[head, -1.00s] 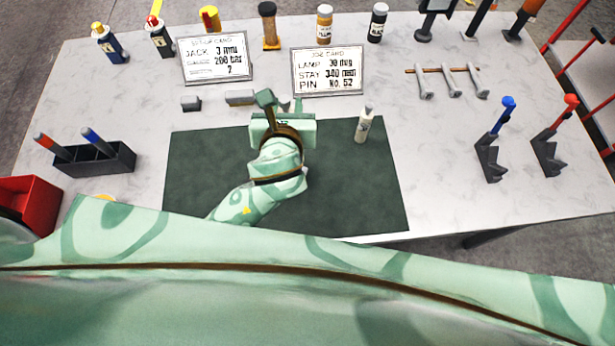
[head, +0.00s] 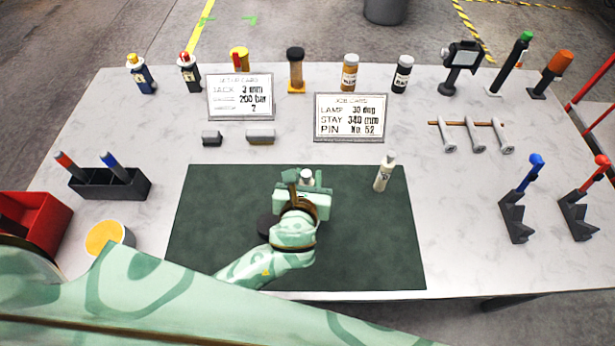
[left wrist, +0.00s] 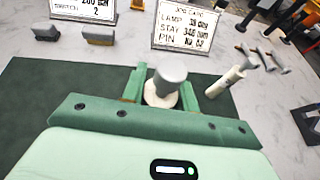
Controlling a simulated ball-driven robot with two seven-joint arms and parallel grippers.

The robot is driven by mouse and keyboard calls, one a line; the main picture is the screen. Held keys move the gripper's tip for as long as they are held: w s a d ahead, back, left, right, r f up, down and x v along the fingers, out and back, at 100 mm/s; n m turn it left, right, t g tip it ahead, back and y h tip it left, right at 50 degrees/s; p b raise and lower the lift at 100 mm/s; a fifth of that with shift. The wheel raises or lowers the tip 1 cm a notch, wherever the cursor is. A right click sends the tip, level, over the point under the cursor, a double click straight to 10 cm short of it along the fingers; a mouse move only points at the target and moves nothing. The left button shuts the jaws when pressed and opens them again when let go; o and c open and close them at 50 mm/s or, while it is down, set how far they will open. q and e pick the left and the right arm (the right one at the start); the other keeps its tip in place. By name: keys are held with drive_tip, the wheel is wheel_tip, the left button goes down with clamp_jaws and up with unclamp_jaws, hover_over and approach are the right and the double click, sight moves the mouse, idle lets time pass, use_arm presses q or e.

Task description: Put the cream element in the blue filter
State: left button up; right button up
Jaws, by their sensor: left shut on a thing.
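My left gripper (head: 306,180) is over the far middle part of the dark green mat (head: 215,225). In the left wrist view its fingers (left wrist: 162,94) are shut on a small part with a grey cylindrical top (left wrist: 171,80) and a wider pale, cream-white base. In the head view only the pale top (head: 306,175) of that part shows. I cannot tell whether its base touches the mat. My right gripper is out of view.
A black disc (head: 268,228) shows partly behind my arm. A black rack (head: 110,184) stands left.

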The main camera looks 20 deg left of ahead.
use_arm(q)
drive_tip(key=shift+f, duration=0.15)
drive_tip(key=shift+f, duration=0.4)
drive_tip(key=o, duration=1)
drive_tip(key=shift+r, duration=0.1)
drive_tip(key=shift+r, duration=0.35)
drive_tip(key=p+v, duration=0.7)
drive_tip(key=v, duration=0.5)
drive_tip(key=shift+d+r, duration=0.1)
